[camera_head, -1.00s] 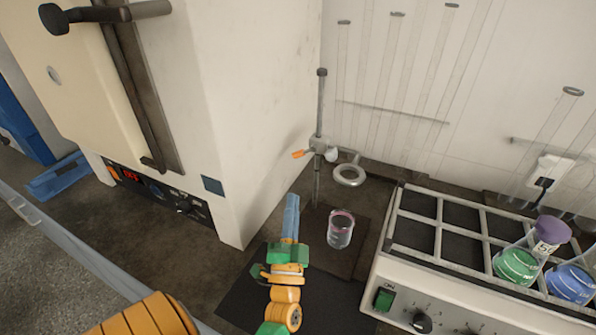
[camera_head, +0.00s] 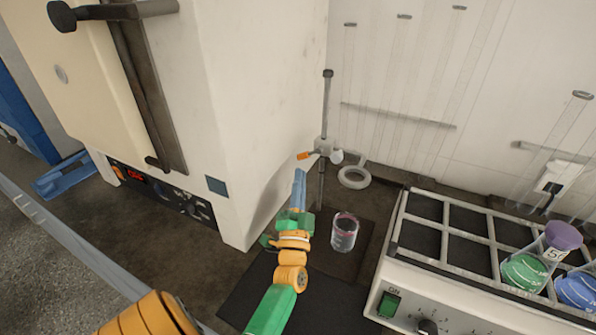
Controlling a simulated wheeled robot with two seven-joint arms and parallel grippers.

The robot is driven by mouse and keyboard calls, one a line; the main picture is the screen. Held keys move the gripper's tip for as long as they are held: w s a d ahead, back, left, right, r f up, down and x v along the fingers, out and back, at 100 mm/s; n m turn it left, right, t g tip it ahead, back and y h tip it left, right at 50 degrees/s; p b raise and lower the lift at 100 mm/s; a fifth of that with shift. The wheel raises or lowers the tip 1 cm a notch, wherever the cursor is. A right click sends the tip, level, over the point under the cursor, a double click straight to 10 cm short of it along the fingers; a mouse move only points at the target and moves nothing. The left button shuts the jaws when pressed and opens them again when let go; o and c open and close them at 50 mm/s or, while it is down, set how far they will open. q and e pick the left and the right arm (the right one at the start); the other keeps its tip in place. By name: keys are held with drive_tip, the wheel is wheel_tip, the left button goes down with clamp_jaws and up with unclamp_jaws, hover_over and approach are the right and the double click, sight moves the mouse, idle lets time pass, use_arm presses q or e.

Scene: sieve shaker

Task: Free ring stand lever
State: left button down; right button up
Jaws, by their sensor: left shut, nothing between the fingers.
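The ring stand (camera_head: 327,110) is a thin upright grey rod with a clamp and a white ring (camera_head: 354,177) to its right. Its orange lever (camera_head: 305,155) sticks out to the left of the clamp. A glass beaker (camera_head: 344,232) with a pinkish rim stands on the dark base in front of the rod. My left gripper (camera_head: 299,175), with blue fingers, is shut and empty. In the picture its tips lie just below the orange lever; I cannot tell whether they touch it. My right gripper is not in view.
A large cream oven (camera_head: 265,110) stands close on the left. At the right is a shaker with a metal grid (camera_head: 446,268) holding flasks with green (camera_head: 525,272) and blue liquid. Glass tubes hang on the back wall. Dark bench shows between oven and shaker.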

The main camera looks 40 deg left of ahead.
sight(308, 154)
use_arm(q)
drive_tip(key=shift+x, duration=1.2)
drive_tip(key=shift+s+a+r+m+t+h, duration=0.1)
drive_tip(key=shift+m+t+h, duration=0.2)
drive_tip(key=shift+m, duration=0.25)
drive_tip(key=shift+a+r+m+t+h, duration=0.15)
drive_tip(key=shift+m+t+h, duration=0.15)
drive_tip(key=shift+m, duration=0.25)
drive_tip(key=shift+s+a+r+p, duration=0.2)
drive_tip(key=shift+a+r+p, duration=0.35)
